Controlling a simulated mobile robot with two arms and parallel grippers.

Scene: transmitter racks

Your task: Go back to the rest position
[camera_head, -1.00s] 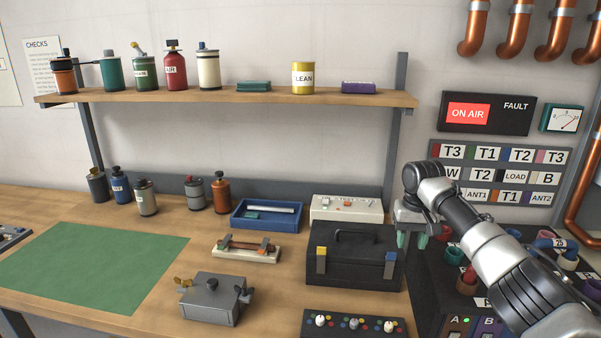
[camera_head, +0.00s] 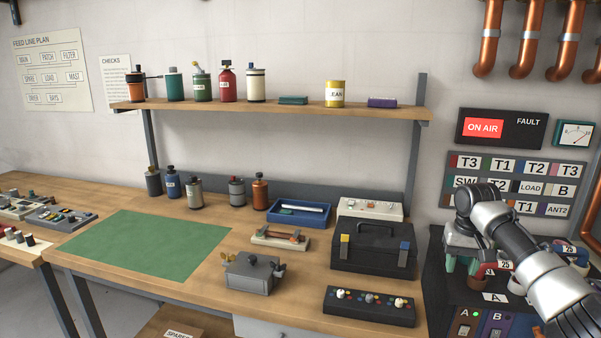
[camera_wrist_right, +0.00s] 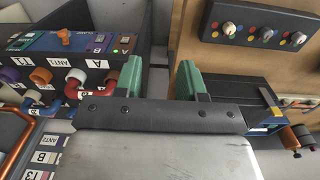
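My right gripper (camera_head: 461,264) hangs at the right of the head view, in front of the black patch unit (camera_head: 437,285) beside the bench. Its two green fingers also show in the right wrist view (camera_wrist_right: 160,80). They stand apart with an empty gap between them, so it is open and holds nothing. In the wrist view the patch unit with its coloured plugs (camera_wrist_right: 70,80) lies to the left of the fingers. My left gripper is in no view.
The wooden bench (camera_head: 130,205) carries a green mat (camera_head: 150,245), a black toolbox (camera_head: 375,248), a grey box (camera_head: 252,272) and a knob panel (camera_head: 370,306). A shelf (camera_head: 290,110) with several canisters runs above. A second table (camera_head: 18,255) stands at lower left.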

